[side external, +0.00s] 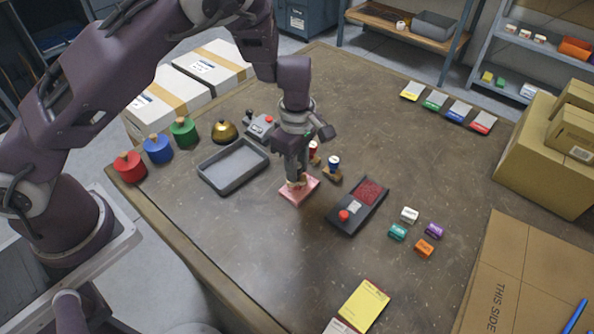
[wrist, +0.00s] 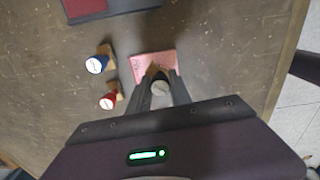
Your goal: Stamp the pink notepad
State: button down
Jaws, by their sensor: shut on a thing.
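The pink notepad (side external: 300,193) lies flat on the table directly below my gripper (side external: 295,178). In the wrist view, the pink notepad (wrist: 150,60) shows beyond the fingertips, with a small dark mark near its left side. My gripper (wrist: 160,90) is shut on a stamp (wrist: 160,87) with a round grey-white top and a wooden base. The stamp is low over the notepad, at its near part; I cannot tell whether it touches. Two other stamps, blue-topped (wrist: 95,64) and red-topped (wrist: 108,101), stand to the left in the wrist view.
A black case with a red pad (side external: 369,190) and red button sits right of the notepad. A grey tray (side external: 233,183) is left. A yellow notepad (side external: 363,305) lies at the front. Small coloured blocks (side external: 398,232) and cardboard boxes (side external: 545,150) are at right.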

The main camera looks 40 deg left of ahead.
jog(key=shift+r, duration=2.45)
